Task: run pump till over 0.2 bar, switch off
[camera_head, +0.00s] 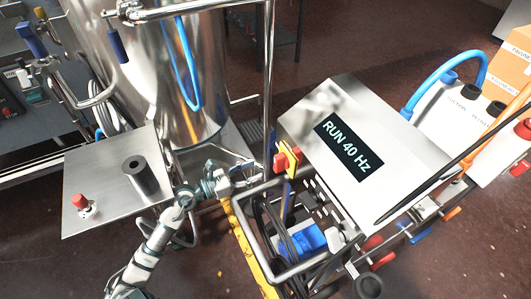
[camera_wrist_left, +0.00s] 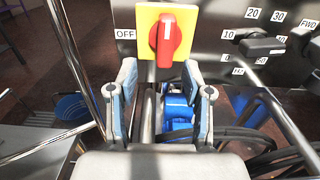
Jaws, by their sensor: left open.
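The red rotary switch (camera_head: 284,160) sits on a yellow plate on the side of the steel control box (camera_head: 330,112). In the left wrist view the red handle (camera_wrist_left: 166,42) stands upright, and an OFF label (camera_wrist_left: 125,34) is to its left. The box display (camera_head: 348,147) reads RUN 40 Hz. My left gripper (camera_head: 248,173) is open and empty, just short of the switch. In the left wrist view its fingertips (camera_wrist_left: 160,72) are spread below the handle, apart from it. A blue unit (camera_head: 310,240), perhaps the pump, sits in the cart frame. I see no pressure reading.
A black selector knob (camera_wrist_left: 262,46) with numbers is right of the switch. Cart rails (camera_head: 285,275) and black cables are below the gripper. A steel tank (camera_head: 150,75) and side table (camera_head: 105,205) with a red button stand left. Labelled canisters (camera_head: 450,100) are at right.

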